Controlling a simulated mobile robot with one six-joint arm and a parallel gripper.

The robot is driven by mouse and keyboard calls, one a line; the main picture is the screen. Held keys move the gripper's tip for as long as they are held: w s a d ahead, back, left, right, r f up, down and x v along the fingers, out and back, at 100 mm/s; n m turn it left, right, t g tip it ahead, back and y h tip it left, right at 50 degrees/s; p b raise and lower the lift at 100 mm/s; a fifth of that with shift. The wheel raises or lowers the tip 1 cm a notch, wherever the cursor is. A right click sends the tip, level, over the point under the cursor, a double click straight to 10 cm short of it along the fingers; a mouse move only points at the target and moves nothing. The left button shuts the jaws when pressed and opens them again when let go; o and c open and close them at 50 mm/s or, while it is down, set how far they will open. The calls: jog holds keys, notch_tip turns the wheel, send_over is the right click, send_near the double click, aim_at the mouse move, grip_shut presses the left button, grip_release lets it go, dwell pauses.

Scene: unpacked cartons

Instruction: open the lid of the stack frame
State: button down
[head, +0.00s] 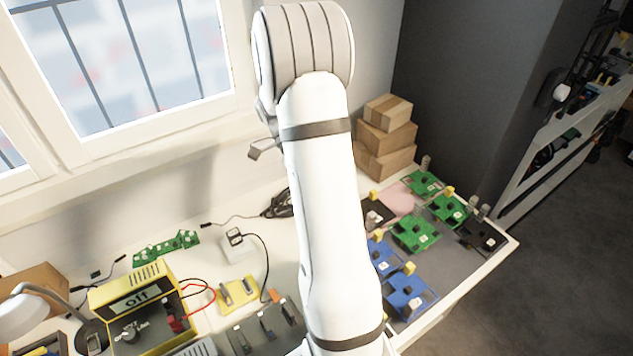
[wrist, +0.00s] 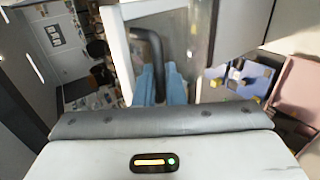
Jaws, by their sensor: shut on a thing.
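In the wrist view my gripper (wrist: 160,84) has its two blue fingers close together on a dark curved handle (wrist: 151,45). The handle is beside a white-edged frame panel (wrist: 117,50), which looks like the lid of the stack frame. The handle's lower end goes between the fingers, so the grip itself is partly hidden. In the head view my white arm crosses the middle of the picture, and neither my gripper nor the handle can be made out there. How far the lid is open cannot be told.
Green circuit boards (head: 415,233) and blue boards (head: 406,295) lie at the right of the bench. Cardboard boxes (head: 386,138) are stacked behind them. A yellow meter (head: 140,302) and a lamp (head: 22,310) stand at the left. Open floor (head: 560,260) lies to the right.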

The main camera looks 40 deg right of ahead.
jog(key=shift+s+a+f, duration=0.1)
jog(key=shift+s+f, duration=0.1)
jog(key=shift+f, duration=0.05)
jog(key=c, duration=1.6)
grip_release()
jog(key=shift+r, duration=0.1)
jog(key=shift+o, duration=0.5)
jog(key=shift+r, duration=0.2)
jog(key=b+v, duration=0.1)
jog(key=v, duration=0.6)
jog(key=shift+w+r, duration=0.2)
jog(key=shift+w, duration=0.1)
jog(key=shift+r, duration=0.1)
